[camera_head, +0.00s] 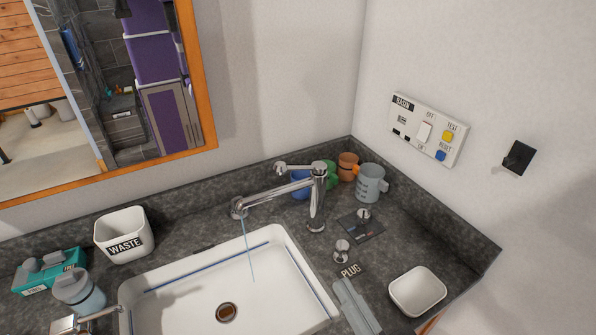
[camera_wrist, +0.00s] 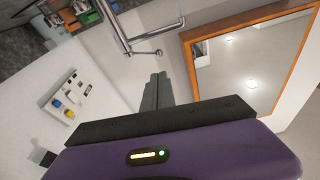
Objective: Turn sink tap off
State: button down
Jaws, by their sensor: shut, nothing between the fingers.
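The chrome sink tap (camera_head: 317,197) stands at the back right corner of the white basin (camera_head: 321,287). Its spout reaches left over the basin, and a thin stream of water (camera_head: 248,250) falls from it. A thin lever (camera_head: 298,168) with a rounded end points left from the tap's top. In the wrist view, turned upside down, the tap (camera_wrist: 112,22) is at the top, with its lever end (camera_wrist: 156,52) just beyond the fingertips. My gripper (camera_wrist: 157,78) is shut and empty, and appears apart from the lever. A grey two-part shape (camera_head: 355,306) low in the head view looks like my fingers.
Several mugs (camera_head: 371,184) stand behind the tap. A soap dish (camera_head: 417,291) is at right, a waste bin (camera_head: 124,235) and a bottle (camera_head: 80,293) at left. A switch panel (camera_head: 428,131) is on the right wall and a mirror (camera_head: 210,120) on the back wall.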

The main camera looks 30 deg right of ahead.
jog(key=w+d+r+m+t+h+p, duration=0.1)
jog(key=w+d+r+m+t+h, duration=0.3)
jog(key=w, duration=0.8)
jog(key=w+d+r+m+g+p, duration=0.1)
jog(key=w+r, duration=0.6)
jog(key=w, duration=0.5)
jog(key=shift+w+a+f, duration=0.15)
jog(key=shift+a+f, duration=0.1)
jog(key=shift+f, duration=0.45)
jog(key=shift+w+a+f, duration=0.2)
jog(key=shift+a+f, duration=0.05)
jog(key=shift+f, duration=0.4)
jog(key=shift+w+a+f, duration=0.15)
jog(key=shift+a+f, duration=0.1)
jog(key=shift+f, duration=0.45)
